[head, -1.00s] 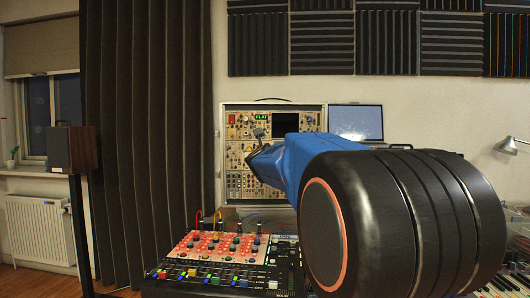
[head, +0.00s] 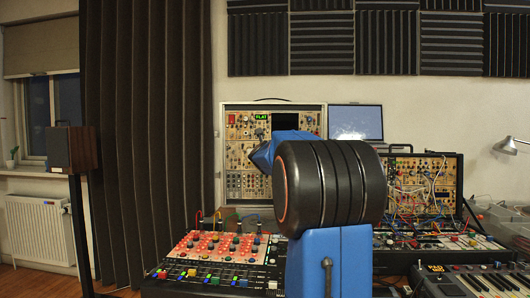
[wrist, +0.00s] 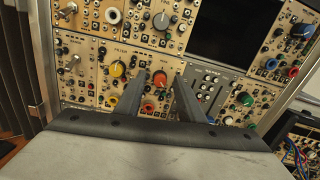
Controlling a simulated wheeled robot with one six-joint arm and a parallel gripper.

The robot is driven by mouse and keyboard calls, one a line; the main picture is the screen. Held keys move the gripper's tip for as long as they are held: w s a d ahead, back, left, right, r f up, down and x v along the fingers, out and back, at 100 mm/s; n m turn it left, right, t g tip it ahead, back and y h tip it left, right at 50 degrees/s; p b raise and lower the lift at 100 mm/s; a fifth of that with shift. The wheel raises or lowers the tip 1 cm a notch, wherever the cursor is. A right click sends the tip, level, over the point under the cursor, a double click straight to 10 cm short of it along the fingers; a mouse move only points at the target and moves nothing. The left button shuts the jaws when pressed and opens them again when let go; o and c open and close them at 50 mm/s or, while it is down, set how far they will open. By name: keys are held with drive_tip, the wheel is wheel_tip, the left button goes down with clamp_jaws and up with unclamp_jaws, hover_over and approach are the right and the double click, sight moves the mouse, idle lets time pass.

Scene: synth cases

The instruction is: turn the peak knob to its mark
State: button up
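In the wrist view, my gripper (wrist: 160,84) is open, its two fingers pointing at the panel of the modular rack (wrist: 80,48). An orange-red knob (wrist: 159,79) shows in the gap between the fingertips. I cannot tell whether the fingers are beside it or still short of it. Its label and mark are too small to read, so I cannot confirm that it is the peak knob. A yellow knob (wrist: 118,69) is just left of the left finger. In the head view, the rack (head: 236,157) stands against the wall, and my arm hides the gripper.
A dark screen (wrist: 236,28) is above right of the fingers. In the head view, a red-panelled mixer (head: 215,250), a patched synth case (head: 430,180) and a keyboard (head: 475,280) surround my arm.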

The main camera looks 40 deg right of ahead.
clamp_jaws()
